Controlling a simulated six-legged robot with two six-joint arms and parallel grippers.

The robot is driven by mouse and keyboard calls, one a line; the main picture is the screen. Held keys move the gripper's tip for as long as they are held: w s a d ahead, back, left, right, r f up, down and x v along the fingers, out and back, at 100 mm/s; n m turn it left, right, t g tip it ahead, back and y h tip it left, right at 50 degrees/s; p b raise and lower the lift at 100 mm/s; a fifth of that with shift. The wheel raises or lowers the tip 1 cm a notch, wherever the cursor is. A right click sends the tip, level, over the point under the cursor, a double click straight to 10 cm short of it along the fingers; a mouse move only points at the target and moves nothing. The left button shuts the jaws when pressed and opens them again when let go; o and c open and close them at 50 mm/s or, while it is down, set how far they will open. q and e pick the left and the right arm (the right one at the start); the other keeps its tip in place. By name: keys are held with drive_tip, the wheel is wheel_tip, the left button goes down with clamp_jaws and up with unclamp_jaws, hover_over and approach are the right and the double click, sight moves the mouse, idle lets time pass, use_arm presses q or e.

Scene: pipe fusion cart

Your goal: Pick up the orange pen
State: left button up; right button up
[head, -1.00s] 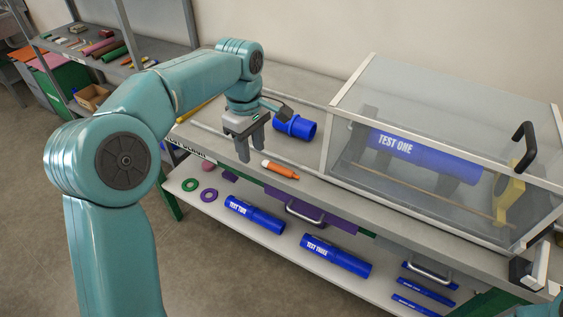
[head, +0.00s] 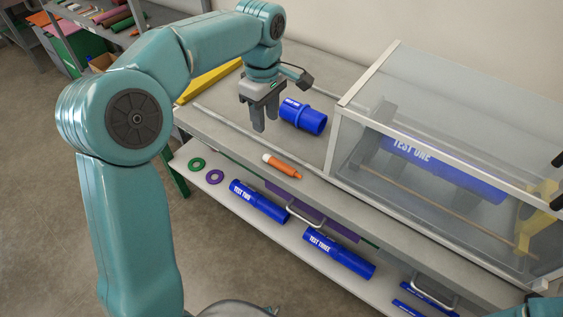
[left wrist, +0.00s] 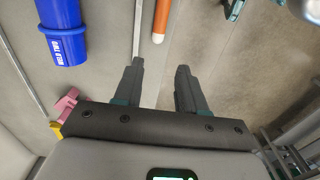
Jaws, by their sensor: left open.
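The orange pen (head: 282,166) has a white end and lies on the grey cart top near its front edge, left of the clear case. In the left wrist view the pen (left wrist: 162,18) shows partly at the top, its white end towards my fingers. My left gripper (head: 265,122) is open and empty, above the cart top, up and to the left of the pen in the head view. In the left wrist view its two fingers (left wrist: 159,72) point towards the pen's side of the picture, with a gap between them and no contact with it. My right gripper is not in view.
A blue pipe coupling (head: 303,117) lies just right of my left gripper. The clear case (head: 440,150) covers the right part of the cart. The lower shelf (head: 280,226) holds blue pipes and rings. A yellow bar (head: 210,80) lies at the cart's left end.

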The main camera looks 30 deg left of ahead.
use_arm(q)
hover_over(270, 157)
drive_tip(key=f, duration=0.7)
drive_tip(key=shift+s+a+f, duration=0.2)
drive_tip(key=shift+s+a, duration=0.1)
drive_tip(key=shift+w+d+f, duration=0.15)
drive_tip(key=shift+f, duration=1.35)
drive_tip(key=shift+w+d+f, duration=0.1)
drive_tip(key=shift+w+f, duration=0.05)
drive_tip(key=shift+f, duration=1.35)
clamp_jaws()
